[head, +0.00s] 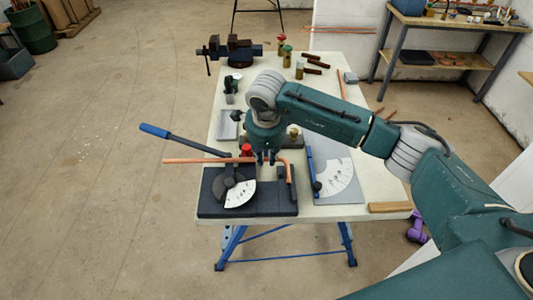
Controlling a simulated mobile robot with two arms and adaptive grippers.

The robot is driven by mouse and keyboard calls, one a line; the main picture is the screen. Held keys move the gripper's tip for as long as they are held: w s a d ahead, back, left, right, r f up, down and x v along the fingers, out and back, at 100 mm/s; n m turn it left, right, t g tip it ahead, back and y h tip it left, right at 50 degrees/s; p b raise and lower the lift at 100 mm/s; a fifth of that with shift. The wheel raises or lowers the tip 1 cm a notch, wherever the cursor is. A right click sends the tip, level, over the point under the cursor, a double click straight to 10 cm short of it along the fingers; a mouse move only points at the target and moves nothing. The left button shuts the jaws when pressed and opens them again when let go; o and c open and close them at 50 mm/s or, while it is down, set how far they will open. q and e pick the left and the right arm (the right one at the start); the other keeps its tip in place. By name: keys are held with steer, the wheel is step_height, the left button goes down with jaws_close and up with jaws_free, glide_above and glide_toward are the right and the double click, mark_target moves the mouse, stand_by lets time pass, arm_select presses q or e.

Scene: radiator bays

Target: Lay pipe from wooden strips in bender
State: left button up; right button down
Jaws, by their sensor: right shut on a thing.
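A copper pipe (200,160) runs level across the bender (210,204), above its round former. My right gripper (266,160) reaches down from above and is shut on the pipe, just right of a red knob. Its fingertips are partly hidden. The bender has a black base, a white dial and a lever (180,140) with a blue grip, pointing to the back left. A pale wooden strip (390,207) lies at the table's front right corner. My left gripper is out of view.
The pale table (355,185) also holds a grey plate with a white protractor (338,175), a vise (235,50) at the back, and short dark brown pieces (314,63) beside small bottles. A shelf bench (440,60) stands at the back right. Floor at left is clear.

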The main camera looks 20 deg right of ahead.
steer(key=shift+f, duration=0.65)
steer(key=shift+w+f+b, duration=0.15)
steer(key=shift+f+b, duration=0.75)
steer(key=shift+b, duration=0.25)
steer(key=shift+f+b, duration=0.15)
steer(key=shift+b, duration=0.2)
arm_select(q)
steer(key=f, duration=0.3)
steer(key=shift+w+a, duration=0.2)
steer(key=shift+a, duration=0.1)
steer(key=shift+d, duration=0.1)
arm_select(e)
steer(key=shift+r, duration=0.3)
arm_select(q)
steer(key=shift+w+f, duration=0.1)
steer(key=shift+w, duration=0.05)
arm_select(e)
steer(key=shift+f, duration=0.1)
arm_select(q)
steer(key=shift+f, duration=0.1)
arm_select(e)
steer(key=shift+f, duration=0.1)
arm_select(q)
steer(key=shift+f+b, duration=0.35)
steer(key=shift+b, duration=0.2)
arm_select(e)
steer(key=shift+f, duration=0.3)
